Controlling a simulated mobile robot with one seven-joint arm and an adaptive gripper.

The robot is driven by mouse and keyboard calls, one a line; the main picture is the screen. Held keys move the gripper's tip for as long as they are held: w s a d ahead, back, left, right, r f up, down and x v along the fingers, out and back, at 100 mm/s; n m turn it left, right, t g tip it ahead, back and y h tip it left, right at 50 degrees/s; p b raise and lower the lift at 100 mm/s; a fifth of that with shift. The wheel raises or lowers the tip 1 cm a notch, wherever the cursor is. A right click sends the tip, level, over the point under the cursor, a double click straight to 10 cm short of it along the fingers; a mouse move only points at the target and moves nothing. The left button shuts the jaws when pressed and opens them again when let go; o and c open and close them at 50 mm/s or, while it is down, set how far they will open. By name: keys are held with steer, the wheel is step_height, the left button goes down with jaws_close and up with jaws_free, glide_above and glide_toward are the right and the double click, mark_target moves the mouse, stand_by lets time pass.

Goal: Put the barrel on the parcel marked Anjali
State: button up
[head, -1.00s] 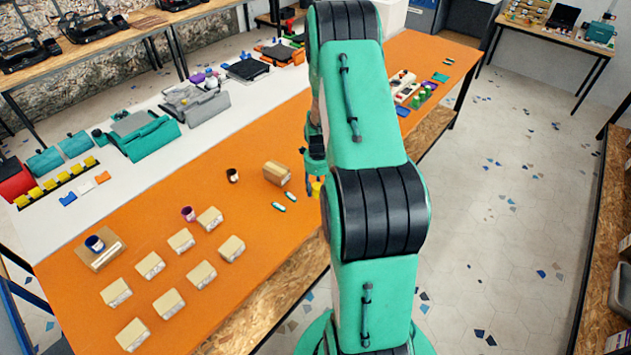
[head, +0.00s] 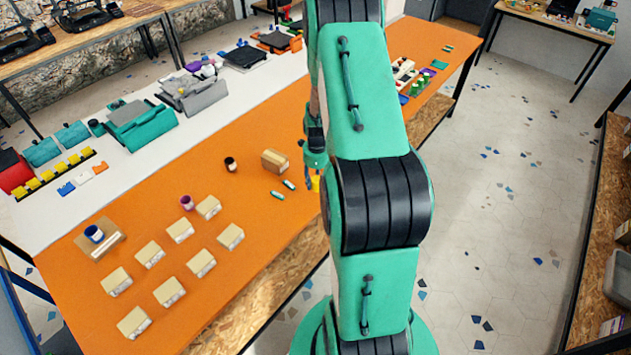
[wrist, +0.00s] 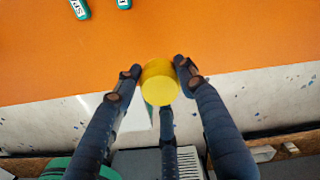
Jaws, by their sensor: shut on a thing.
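My gripper (wrist: 157,68) is shut on a yellow cylinder, the barrel (wrist: 160,84), seen between its fingers in the wrist view. In the head view the barrel (head: 316,184) shows small beside my arm, near the orange table's front edge. Several small tan parcels stand in two rows on the orange table (head: 160,205), among them a far one (head: 207,206), a near one (head: 230,235) and a front-left one (head: 133,321). Their labels are too small to read, so I cannot tell which is marked Anjali.
A larger box (head: 275,161) and two small green-and-white items (head: 277,195) are left of my gripper. A dark jar (head: 231,164), a purple-topped jar (head: 187,203) and a blue jar (head: 94,233) on a flat tan box (head: 108,247) stand farther left.

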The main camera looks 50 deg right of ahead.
steer(key=shift+w, duration=0.1)
steer(key=w+a+r+n+p, duration=0.2)
steer(key=w+a+r+p, duration=0.4)
steer(key=w+a+r, duration=0.1)
steer(key=shift+w+a+r+p, duration=0.15)
steer(key=shift+a+r+p, duration=0.2)
steer(key=shift+a, duration=0.1)
steer(key=p, duration=0.1)
glide_above(279, 159)
steer(key=shift+f, duration=0.75)
steer(key=shift+f+p, duration=0.45)
steer(key=shift+f, duration=1.3)
